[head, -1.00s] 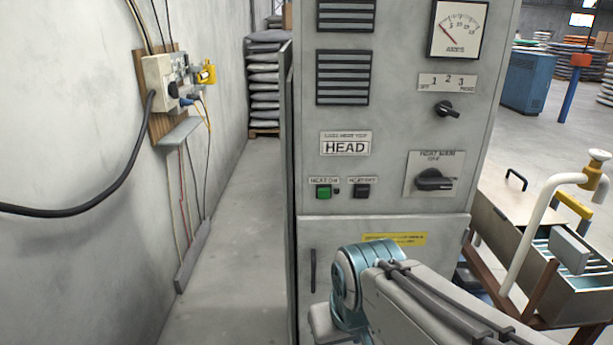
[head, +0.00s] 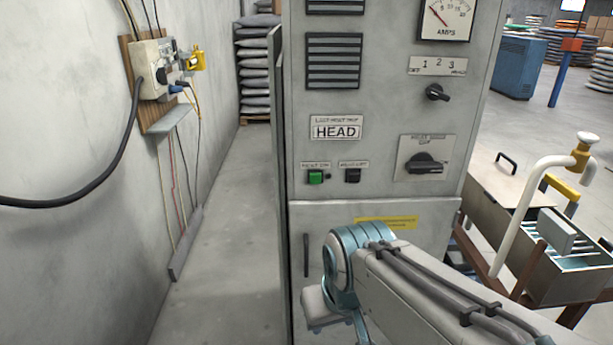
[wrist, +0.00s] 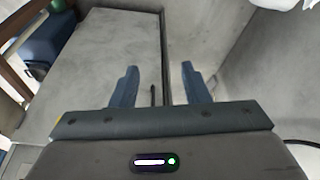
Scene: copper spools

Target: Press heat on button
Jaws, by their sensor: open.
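The green heat on button (head: 315,177) sits on the front of the grey control cabinet (head: 380,105), under a small label. A black button (head: 352,175) is just to its right. In the head view my arm reaches in from the lower right, below the buttons, and my gripper's fingers cannot be made out there. In the wrist view my gripper (wrist: 158,88) is open and empty, with two blue-grey fingers apart. Behind the fingers are a grey panel and its dark vertical edge. The green button cannot be made out between the fingers.
A rotary switch (head: 425,163) and a smaller knob (head: 437,93) are on the cabinet's right side. A cable-fed outlet box (head: 155,70) is on the left wall. The aisle (head: 235,230) left of the cabinet is clear. A metal trough (head: 560,262) stands at right.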

